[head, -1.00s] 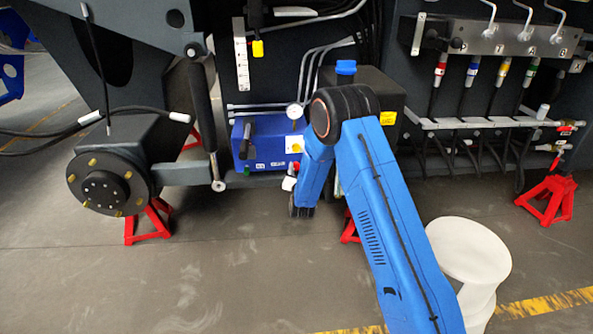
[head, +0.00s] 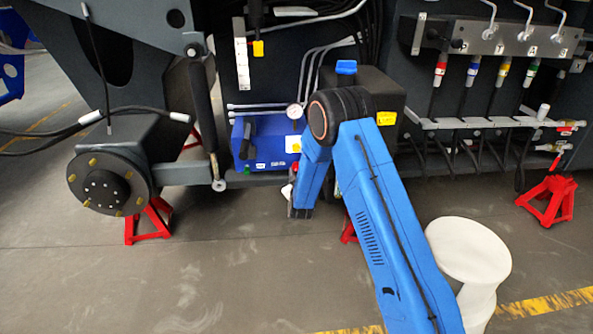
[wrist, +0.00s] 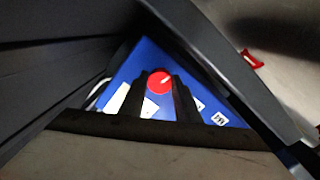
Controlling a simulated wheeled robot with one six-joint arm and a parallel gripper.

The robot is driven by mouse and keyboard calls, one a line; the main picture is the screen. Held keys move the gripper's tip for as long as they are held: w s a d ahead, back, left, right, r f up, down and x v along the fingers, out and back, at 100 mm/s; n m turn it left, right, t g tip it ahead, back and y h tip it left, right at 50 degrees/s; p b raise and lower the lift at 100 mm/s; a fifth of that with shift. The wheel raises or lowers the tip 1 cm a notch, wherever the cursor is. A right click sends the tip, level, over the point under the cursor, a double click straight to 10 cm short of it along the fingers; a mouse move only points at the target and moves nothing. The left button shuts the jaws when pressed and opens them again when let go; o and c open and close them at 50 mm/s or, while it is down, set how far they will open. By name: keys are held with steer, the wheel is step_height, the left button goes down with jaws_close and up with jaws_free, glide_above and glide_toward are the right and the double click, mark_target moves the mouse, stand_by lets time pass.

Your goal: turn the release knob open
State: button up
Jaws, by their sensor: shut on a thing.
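The release knob (wrist: 161,81) is red and round with a short white mark pointing to the upper right. It sits on the blue box (wrist: 207,103), which also shows in the head view (head: 262,135). My gripper (wrist: 160,90) has its two dark fingers on either side of the knob and is shut on it.
A round gauge (head: 294,111) stands on top of the blue box. A dark box (head: 385,98) with a yellow label is behind my arm. Red stands (head: 549,200) rest on the floor. A white round stool-like object (head: 470,250) stands at the lower right. Open floor lies at the front left.

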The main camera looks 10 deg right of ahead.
steer(key=shift+s+f+n, duration=0.1)
steer(key=shift+f+n, duration=0.05)
steer(key=shift+n, duration=1.05)
steer(key=o, duration=1)
steer(key=shift+o, duration=0.2)
steer(key=s, duration=1.7)
steer(key=shift+s+a, duration=0.15)
steer(key=shift+a, duration=0.2)
